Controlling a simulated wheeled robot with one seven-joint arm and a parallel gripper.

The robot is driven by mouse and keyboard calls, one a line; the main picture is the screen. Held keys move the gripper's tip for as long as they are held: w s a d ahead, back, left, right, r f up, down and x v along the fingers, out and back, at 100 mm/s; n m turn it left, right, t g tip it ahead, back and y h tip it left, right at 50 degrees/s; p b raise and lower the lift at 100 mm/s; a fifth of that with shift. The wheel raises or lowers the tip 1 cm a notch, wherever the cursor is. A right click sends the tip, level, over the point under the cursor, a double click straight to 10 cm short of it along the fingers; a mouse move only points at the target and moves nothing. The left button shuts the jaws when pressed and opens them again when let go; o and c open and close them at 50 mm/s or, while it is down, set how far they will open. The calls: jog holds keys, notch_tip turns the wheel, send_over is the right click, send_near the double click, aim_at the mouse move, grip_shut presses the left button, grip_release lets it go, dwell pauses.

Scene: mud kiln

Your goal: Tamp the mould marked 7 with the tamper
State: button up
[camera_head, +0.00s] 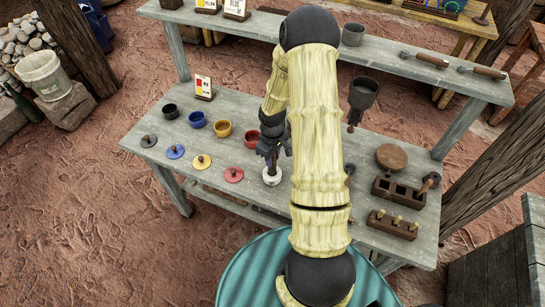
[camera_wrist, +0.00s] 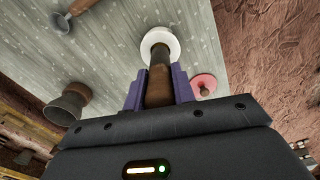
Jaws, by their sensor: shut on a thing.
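A dark brown block mould (camera_head: 399,193) with several square openings lies at the table's right. A second brown block (camera_head: 392,225) with yellow pegs lies in front of it. No number 7 is readable on either. My arm covers the middle of the table.
The grey table (camera_head: 225,165) holds coloured pots (camera_head: 222,128) and lids (camera_head: 201,162) at left, and a round brown disc (camera_head: 391,157) at right. A raised back shelf (camera_head: 400,62) carries tools.

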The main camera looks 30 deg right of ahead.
jog(key=shift+r+p, duration=2.35)
jog(key=shift+r, duration=0.7)
